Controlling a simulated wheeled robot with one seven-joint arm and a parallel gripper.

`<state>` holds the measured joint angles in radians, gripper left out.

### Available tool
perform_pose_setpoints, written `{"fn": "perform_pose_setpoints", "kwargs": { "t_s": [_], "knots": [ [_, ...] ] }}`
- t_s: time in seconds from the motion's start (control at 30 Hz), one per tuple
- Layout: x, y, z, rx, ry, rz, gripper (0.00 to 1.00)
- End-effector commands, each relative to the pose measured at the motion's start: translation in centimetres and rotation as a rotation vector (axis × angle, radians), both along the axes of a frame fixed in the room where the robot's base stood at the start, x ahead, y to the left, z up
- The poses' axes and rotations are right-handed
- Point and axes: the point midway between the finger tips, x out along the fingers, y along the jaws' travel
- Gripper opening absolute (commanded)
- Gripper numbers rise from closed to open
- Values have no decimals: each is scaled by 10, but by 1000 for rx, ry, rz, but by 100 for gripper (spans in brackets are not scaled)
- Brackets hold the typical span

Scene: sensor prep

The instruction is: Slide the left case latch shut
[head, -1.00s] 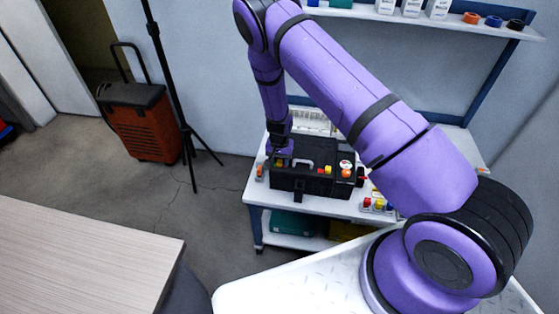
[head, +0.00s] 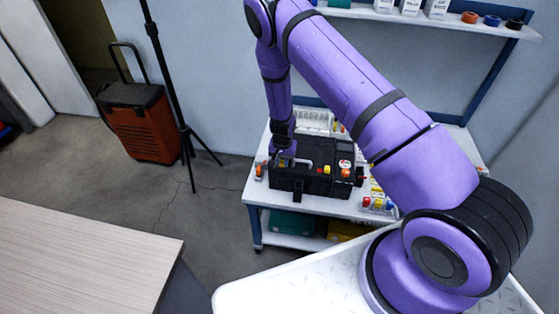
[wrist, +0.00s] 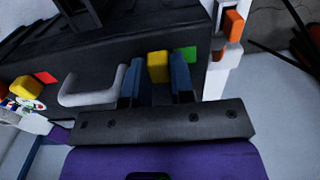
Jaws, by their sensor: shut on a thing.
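The black case (head: 305,183) stands on the white bench, with a grey handle (wrist: 90,88) on its top. My gripper (wrist: 158,78) is at the case's left end in the head view, with its two blue fingers on either side of a yellow latch (wrist: 158,66) and shut on it. A green patch (wrist: 190,53) shows beside that latch. The other yellow latch (wrist: 22,87) is beyond the handle, with a red patch (wrist: 46,77) beside it. The held latch is hidden by my gripper in the head view.
An orange block (head: 259,170) stands off the case's left end. Small coloured items (head: 378,204) lie at the bench's front right. A shelf (head: 440,20) with bottles and tape rolls is above. A tripod and an orange wheeled box (head: 146,125) stand left.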

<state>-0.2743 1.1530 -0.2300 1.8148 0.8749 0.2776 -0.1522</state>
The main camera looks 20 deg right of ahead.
Motion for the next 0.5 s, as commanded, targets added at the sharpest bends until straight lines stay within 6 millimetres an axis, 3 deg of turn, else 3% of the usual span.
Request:
{"fn": "perform_pose_setpoints", "kwargs": {
  "t_s": [0.23,0.27,0.33,0.37,0.5],
  "knots": [
    [-2,-4,-1,-5,4,-1,0],
    [-2,-4,-1,-5,4,-1,27],
    [-2,-4,-1,-5,4,-1,43],
    [-2,-4,-1,-5,4,-1,49],
    [-2,-4,-1,-5,4,-2,49]
  ]
}}
